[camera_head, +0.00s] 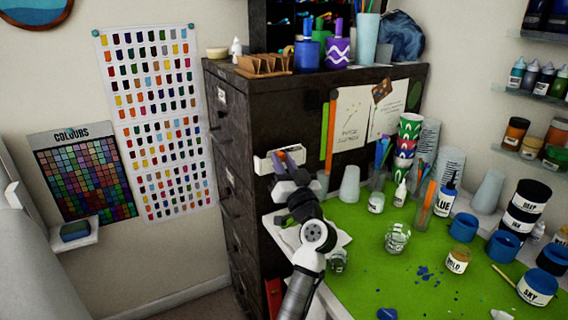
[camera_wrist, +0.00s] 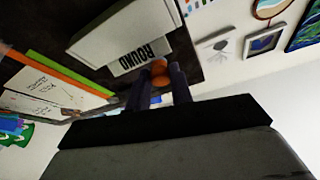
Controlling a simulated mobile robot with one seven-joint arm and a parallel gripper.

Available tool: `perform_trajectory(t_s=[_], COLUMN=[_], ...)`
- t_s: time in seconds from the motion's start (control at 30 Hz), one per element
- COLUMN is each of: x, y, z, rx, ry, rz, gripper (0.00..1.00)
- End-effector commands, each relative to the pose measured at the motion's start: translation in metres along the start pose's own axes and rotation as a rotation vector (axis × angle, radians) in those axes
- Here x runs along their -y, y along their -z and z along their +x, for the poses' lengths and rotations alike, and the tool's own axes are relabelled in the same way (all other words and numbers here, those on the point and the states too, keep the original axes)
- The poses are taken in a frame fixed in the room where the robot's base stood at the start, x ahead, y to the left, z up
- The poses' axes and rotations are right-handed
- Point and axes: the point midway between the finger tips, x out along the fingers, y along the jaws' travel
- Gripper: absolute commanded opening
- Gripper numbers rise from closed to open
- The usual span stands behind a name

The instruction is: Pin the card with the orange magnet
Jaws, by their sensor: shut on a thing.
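The orange magnet (camera_wrist: 159,76) is a small round piece between my gripper's fingertips (camera_wrist: 160,86) in the wrist view. My gripper (camera_head: 289,162) is shut on it, beside a white box (camera_wrist: 125,36) lettered "ROUND". This white box (camera_head: 265,163) is on the dark cabinet's face in the head view. Two pale cards with drawings are on the same face, right of my gripper: a left card (camera_head: 349,122) and a right card (camera_head: 390,116). Which one is the task's card, I cannot tell. A card (camera_wrist: 45,92) also shows at left in the wrist view.
Orange and green strips (camera_head: 328,138) stand on the cabinet (camera_head: 300,105) between my gripper and the cards. Stacked patterned cups (camera_head: 407,135) and a pale cup (camera_head: 350,184) stand on the green mat (camera_head: 365,262) in front. Paint pots and bottles crowd the right side.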

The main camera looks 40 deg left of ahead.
Motion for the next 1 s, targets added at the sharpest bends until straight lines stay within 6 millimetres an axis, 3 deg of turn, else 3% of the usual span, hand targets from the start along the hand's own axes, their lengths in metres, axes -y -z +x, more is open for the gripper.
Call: perform_trajectory(t_s=[1.0], x=[-0.001], y=[-0.005], z=[0.011], rx=[-0.001], ry=[0.0], rz=[0.001], gripper=[0.01])
